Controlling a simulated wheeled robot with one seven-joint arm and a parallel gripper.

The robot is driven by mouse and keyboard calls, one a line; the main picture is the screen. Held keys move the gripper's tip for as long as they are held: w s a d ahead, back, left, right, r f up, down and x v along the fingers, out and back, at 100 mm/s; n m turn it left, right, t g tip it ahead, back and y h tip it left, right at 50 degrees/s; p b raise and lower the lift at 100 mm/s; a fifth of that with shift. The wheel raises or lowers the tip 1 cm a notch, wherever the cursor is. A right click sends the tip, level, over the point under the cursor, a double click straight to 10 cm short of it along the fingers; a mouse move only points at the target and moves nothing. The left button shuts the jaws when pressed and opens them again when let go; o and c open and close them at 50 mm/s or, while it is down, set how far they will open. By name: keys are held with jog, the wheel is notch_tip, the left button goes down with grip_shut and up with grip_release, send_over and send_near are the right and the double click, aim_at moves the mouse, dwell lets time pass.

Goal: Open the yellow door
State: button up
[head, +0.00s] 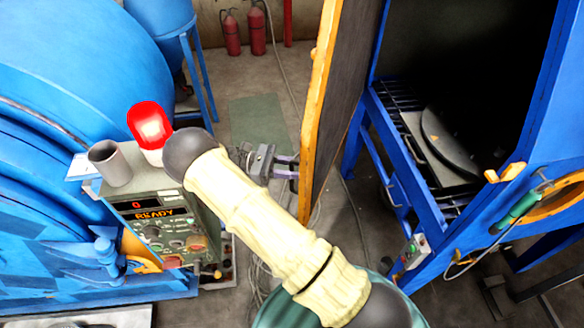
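The yellow door (318,100) is seen nearly edge-on in the middle, with a yellow rim and a dark inner face. It stands swung away from the blue blaster cabinet (558,110), whose dark inside shows through a wide opening. My gripper (286,167) is at the door's left side, near its lower part, with its fingers pointing right toward the door. The fingertips meet the door's edge in the picture. Whether they are closed on a handle there is too small to tell.
A control box (165,225) reading READY, with a red lamp (150,125) and a grey cup (110,163), stands left of my arm. A large blue drum (70,90) fills the left. Fire extinguishers (257,32) stand at the back wall. Hoses cross the floor.

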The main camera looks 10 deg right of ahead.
jog(key=shift+r, duration=0.1)
notch_tip(320, 180, up, 10)
jog(key=shift+f+b, duration=0.1)
jog(key=shift+b, duration=0.75)
jog(key=shift+c, duration=0.2)
